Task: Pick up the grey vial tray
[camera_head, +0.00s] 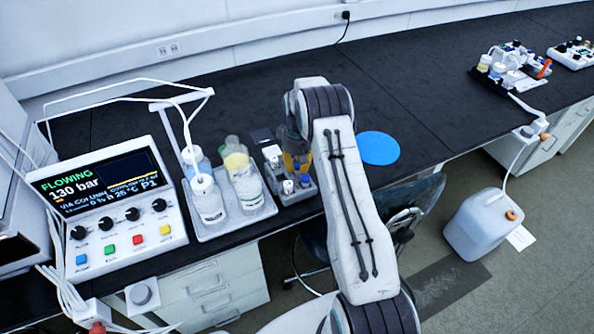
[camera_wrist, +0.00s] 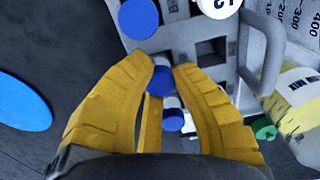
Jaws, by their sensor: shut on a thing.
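The grey vial tray (camera_head: 292,197) stands on the black bench, right of the bottle tray, with capped vials in it. In the wrist view the grey vial tray (camera_wrist: 180,40) shows empty square slots and blue-capped vials. My gripper (camera_wrist: 166,66) has its yellow fingers close together over the tray, shut on it. A blue cap (camera_wrist: 162,80) shows between the fingertips, and another blue cap (camera_wrist: 174,121) shows behind them. The exact contact is hidden. In the head view my gripper (camera_head: 297,162) is partly covered by my arm.
A light tray (camera_head: 238,222) with large bottles stands close on the left; its grey handle (camera_wrist: 272,50) is near my right finger. A control box (camera_head: 115,220) is further left. A flat blue disc (camera_head: 378,147) lies to the right, with bare bench beyond it.

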